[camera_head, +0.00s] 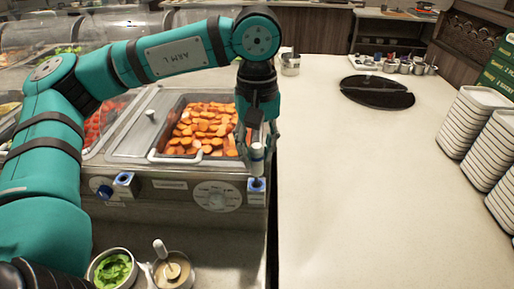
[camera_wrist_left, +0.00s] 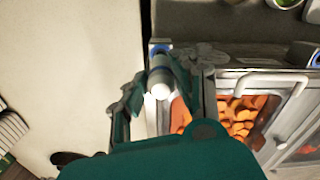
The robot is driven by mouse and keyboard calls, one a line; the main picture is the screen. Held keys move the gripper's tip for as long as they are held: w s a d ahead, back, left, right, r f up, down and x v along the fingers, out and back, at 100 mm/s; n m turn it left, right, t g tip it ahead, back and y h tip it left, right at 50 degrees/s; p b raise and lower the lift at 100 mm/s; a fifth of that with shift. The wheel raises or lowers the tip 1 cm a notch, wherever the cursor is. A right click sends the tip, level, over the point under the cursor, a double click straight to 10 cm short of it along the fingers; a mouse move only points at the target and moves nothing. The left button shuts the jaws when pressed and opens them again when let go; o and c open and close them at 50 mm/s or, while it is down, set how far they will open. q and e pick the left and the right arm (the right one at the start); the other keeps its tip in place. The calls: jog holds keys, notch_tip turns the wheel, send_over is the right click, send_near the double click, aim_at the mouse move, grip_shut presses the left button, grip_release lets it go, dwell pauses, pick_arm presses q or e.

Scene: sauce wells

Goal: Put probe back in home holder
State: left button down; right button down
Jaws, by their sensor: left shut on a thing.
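My left gripper (camera_head: 258,140) is shut on the probe (camera_head: 257,160), a grey-white cylinder held upright. The probe also shows from above, with a white end, between the fingers in the left wrist view (camera_wrist_left: 161,88). Directly below it is a holder with a blue opening (camera_head: 257,184) on the right front corner of the steel unit. The probe's lower end meets the holder's opening in the picture; I cannot tell whether it is inside. A similar blue-topped holder (camera_head: 124,180) sits further left on the unit's front. My right gripper is not in view.
A pan of orange slices (camera_head: 205,128) lies just behind the gripper. A bowl of greens (camera_head: 112,269) and a sauce cup (camera_head: 173,272) stand at the front.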

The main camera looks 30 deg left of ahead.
pick_arm(q)
jog(key=shift+f+b, duration=0.55)
jog(key=shift+f, duration=0.15)
jog(key=shift+f+b, duration=0.65)
jog(key=shift+f, duration=0.15)
dwell(0.5)
jog(key=c, duration=1)
grip_release()
jog(key=shift+o, duration=0.2)
